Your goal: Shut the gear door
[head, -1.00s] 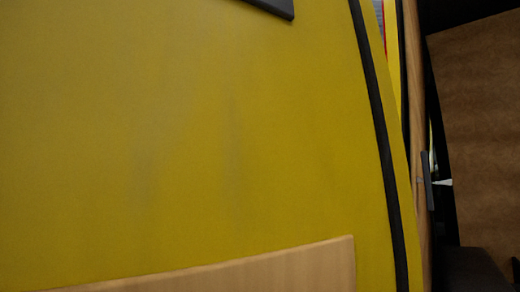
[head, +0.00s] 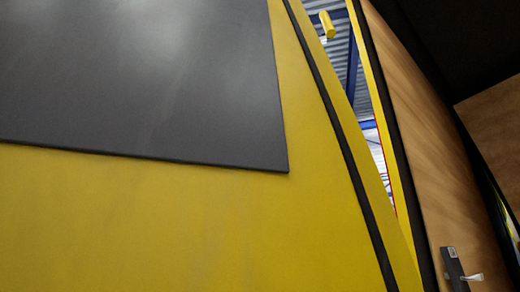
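A wooden door (head: 425,120) with a dark edge stands at the right of the head view, slanting across the picture. A dark handle plate (head: 453,270) with a light lever (head: 471,277) shows low on it. I take this to be the gear door. A narrow gap between the yellow wall's edge and the door's frame side shows the hall beyond, so the door seems to stand open; its exact angle I cannot tell. The door's lower part is out of the picture. My gripper is not in view.
A yellow wall (head: 150,225) fills the left and middle close by, with a dark grey panel (head: 140,80) on it and a black strip (head: 340,132) along its edge. Through the gap show blue beams and a yellow cylinder (head: 327,24). A brown surface (head: 500,125) is at far right.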

